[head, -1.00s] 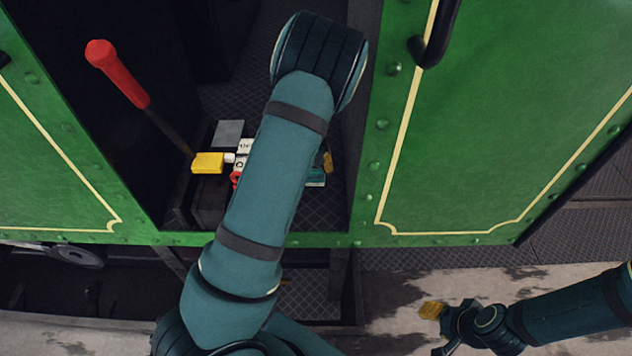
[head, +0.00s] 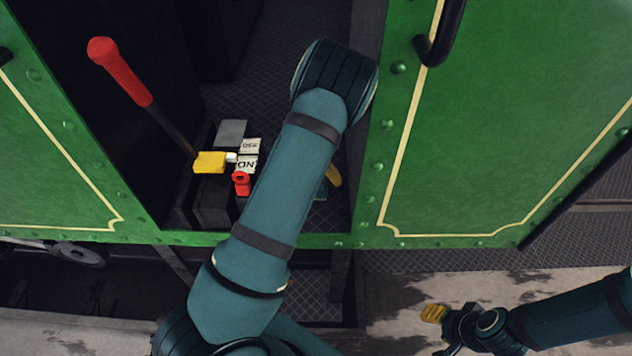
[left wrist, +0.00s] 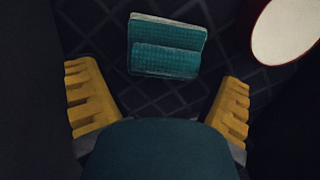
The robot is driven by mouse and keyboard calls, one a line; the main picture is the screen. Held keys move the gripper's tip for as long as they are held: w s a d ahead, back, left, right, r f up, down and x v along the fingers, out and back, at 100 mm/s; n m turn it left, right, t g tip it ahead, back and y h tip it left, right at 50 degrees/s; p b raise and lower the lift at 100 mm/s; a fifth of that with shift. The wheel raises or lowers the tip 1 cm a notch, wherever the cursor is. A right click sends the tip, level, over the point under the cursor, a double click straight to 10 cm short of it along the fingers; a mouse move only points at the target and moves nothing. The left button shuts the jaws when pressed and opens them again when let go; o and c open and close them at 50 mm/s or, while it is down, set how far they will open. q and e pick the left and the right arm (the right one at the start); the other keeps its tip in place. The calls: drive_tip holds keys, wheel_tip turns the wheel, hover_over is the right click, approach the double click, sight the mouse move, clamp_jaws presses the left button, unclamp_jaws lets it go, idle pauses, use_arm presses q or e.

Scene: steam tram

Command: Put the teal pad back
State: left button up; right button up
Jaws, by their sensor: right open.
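The teal pad (left wrist: 166,47), ribbed with a pale edge, lies on the dark patterned floor in the left wrist view. In the head view only a small teal piece (head: 322,188) shows beside my left arm. My left gripper (left wrist: 160,102) is open and empty, its yellow fingers wide apart, with the pad ahead of them and apart from them. In the head view one yellow finger (head: 333,176) shows; the rest is hidden by my arm. My right gripper (head: 433,313) is open at the lower right, far from the pad.
A red-handled lever (head: 118,72), a yellow block (head: 210,162), white lettered labels (head: 247,163) and a red part (head: 241,183) stand left of my arm. Green tram panels (head: 500,120) flank the doorway. A white disc with a red rim (left wrist: 286,30) is right of the pad.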

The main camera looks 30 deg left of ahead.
use_arm(q)
drive_tip(key=shift+r, duration=0.1)
wheel_tip(320, 180, up, 12)
drive_tip(key=p, duration=0.1)
drive_tip(key=shift+w+a, duration=0.25)
drive_tip(key=shift+w, duration=0.05)
idle(0.6)
